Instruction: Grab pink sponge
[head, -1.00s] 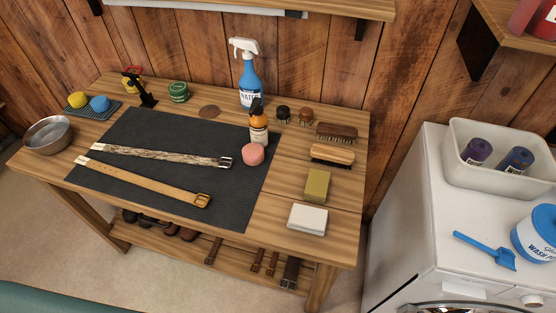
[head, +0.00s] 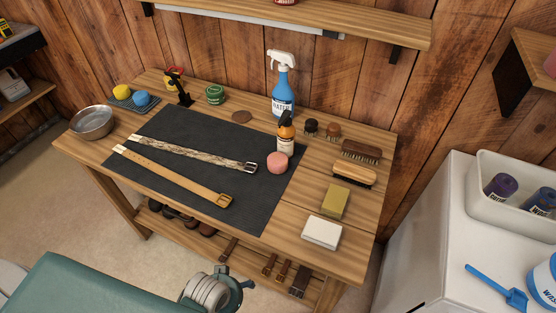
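The pink sponge (head: 277,162) is a small rounded piece. It sits on the right part of the dark grey mat (head: 195,153) on the wooden workbench (head: 285,222). Neither of my grippers shows fingers in the head view, and nothing touches the sponge.
Two belts (head: 192,153) lie left of the sponge. Brushes (head: 354,174), an olive block (head: 336,202) and a white block (head: 321,232) lie right. A blue spray bottle (head: 283,90) stands behind.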

